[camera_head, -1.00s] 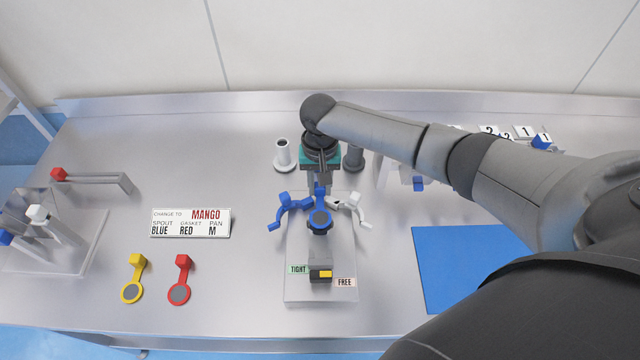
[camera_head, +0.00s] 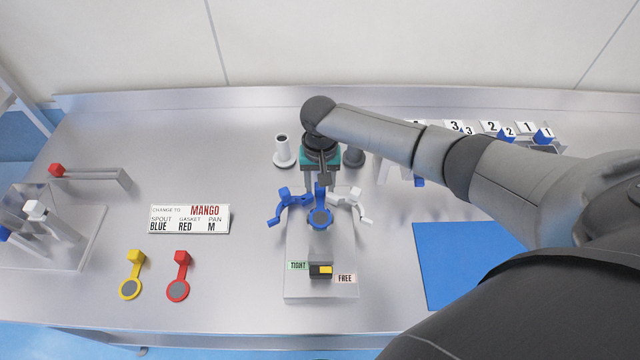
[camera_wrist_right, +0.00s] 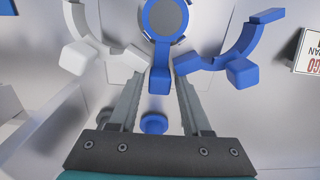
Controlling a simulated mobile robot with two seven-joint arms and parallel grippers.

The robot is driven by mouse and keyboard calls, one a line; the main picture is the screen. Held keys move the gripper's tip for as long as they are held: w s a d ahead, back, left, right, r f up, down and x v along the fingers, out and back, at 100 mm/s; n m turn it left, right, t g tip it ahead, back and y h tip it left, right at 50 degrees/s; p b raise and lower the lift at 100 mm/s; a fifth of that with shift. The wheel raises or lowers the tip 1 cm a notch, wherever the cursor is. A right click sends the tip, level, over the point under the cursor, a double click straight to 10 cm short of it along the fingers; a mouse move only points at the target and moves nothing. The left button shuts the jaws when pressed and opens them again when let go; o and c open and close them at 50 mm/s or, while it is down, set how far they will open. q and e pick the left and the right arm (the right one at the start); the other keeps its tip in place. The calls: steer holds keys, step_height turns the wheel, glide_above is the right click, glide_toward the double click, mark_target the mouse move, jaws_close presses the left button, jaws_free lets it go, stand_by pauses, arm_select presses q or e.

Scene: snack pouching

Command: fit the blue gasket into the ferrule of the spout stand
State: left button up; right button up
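The blue gasket (camera_head: 320,218) is a ring with a tab, lying over the spout stand (camera_head: 295,285). In the right wrist view its ring (camera_wrist_right: 165,18) is at the top and its tab (camera_wrist_right: 159,75) points toward my right gripper (camera_wrist_right: 160,76). That gripper is open, with a fingertip on each side of the tab and gaps between. The gripper also shows in the head view (camera_head: 319,183), behind the ring. The ferrule is hidden under the ring; I cannot tell how deep the gasket sits. My left gripper is not in view.
A blue curved arm (camera_head: 285,207) and a white curved arm (camera_head: 357,207) flank the gasket. A TIGHT/FREE switch (camera_head: 320,270) is in front. Yellow (camera_head: 131,289) and red (camera_head: 178,290) gaskets lie left. A blue mat (camera_head: 455,265) lies right.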

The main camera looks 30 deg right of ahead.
steer(key=shift+o, duration=1.2)
step_height(320, 180, up, 15)
steer(key=p, duration=0.1)
steer(key=shift+r+p, duration=0.15)
steer(key=shift+p, duration=0.15)
